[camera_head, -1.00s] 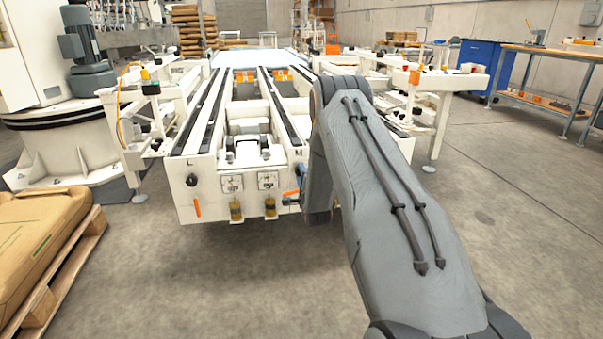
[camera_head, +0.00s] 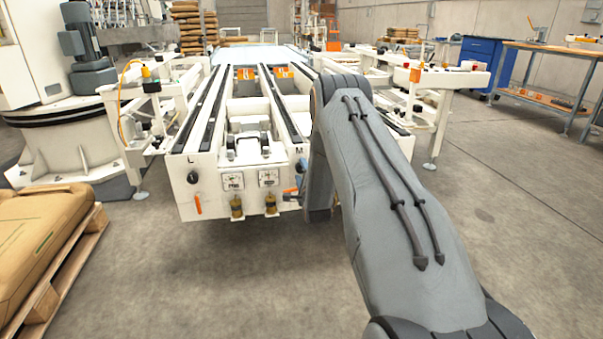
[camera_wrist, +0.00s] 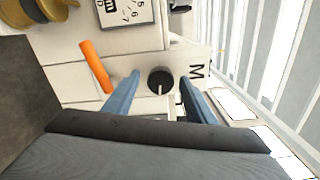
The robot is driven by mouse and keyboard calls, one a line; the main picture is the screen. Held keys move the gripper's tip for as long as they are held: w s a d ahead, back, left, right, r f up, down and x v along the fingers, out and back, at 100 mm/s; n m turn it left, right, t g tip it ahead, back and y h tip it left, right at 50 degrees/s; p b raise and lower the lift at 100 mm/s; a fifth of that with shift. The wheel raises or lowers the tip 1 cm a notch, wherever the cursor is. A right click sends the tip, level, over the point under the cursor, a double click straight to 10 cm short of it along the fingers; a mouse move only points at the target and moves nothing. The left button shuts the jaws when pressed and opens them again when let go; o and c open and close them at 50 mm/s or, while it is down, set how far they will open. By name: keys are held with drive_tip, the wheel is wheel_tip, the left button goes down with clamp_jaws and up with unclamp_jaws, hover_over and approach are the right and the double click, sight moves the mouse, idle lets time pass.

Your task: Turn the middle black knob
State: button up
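The middle black knob (camera_wrist: 160,80) is round with a pale pointer line. It sits on the cream machine panel beside the letter M (camera_wrist: 197,71) in the wrist view. My gripper (camera_wrist: 160,82) is open, with one blue finger on each side of the knob. Gaps show between the fingers and the knob. Whether the fingertips reach the knob's depth is hard to tell. In the head view, my arm hides most of the gripper, and blue finger parts (camera_head: 290,190) show at the machine's front. Another black knob (camera_head: 192,178), marked L, is at the front's left end.
An orange handle (camera_wrist: 96,66) and a gauge (camera_wrist: 125,11) are close to the gripper. Brass-coloured fittings (camera_head: 237,207) hang below the panel. A pallet with sacks (camera_head: 40,235) stands at left. The floor in front of the machine is clear.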

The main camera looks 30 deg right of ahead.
drive_tip(key=p+v, duration=0.2)
drive_tip(key=v, duration=0.5)
drive_tip(key=shift+s, duration=0.4)
drive_tip(key=shift+a, duration=0.1)
